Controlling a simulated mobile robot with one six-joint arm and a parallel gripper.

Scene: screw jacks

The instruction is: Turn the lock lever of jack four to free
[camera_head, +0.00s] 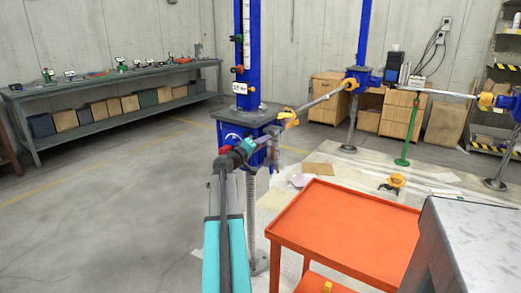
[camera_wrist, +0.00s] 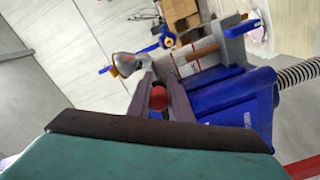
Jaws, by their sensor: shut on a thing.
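A blue screw jack (camera_head: 248,117) stands at the middle of the head view, with a tall blue column and a small white label too small to read. My gripper (camera_head: 263,140) reaches its housing from the front. In the wrist view my gripper (camera_wrist: 158,92) has its two grey fingers on either side of a red ball knob (camera_wrist: 158,98), shut on it. The knob looks like the end of the lock lever; the rest of the lever is hidden by the fingers. The blue jack housing (camera_wrist: 240,100) is right beside the fingers, and a rounded metal part (camera_wrist: 127,64) shows beyond their tips.
An orange cart (camera_head: 345,228) stands right of the jack, with a grey metal box (camera_head: 470,235) at its right. A shaft (camera_head: 322,101) runs from this jack to another blue jack (camera_head: 362,77). A long bench (camera_head: 110,82) stands at the back left. The left floor is clear.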

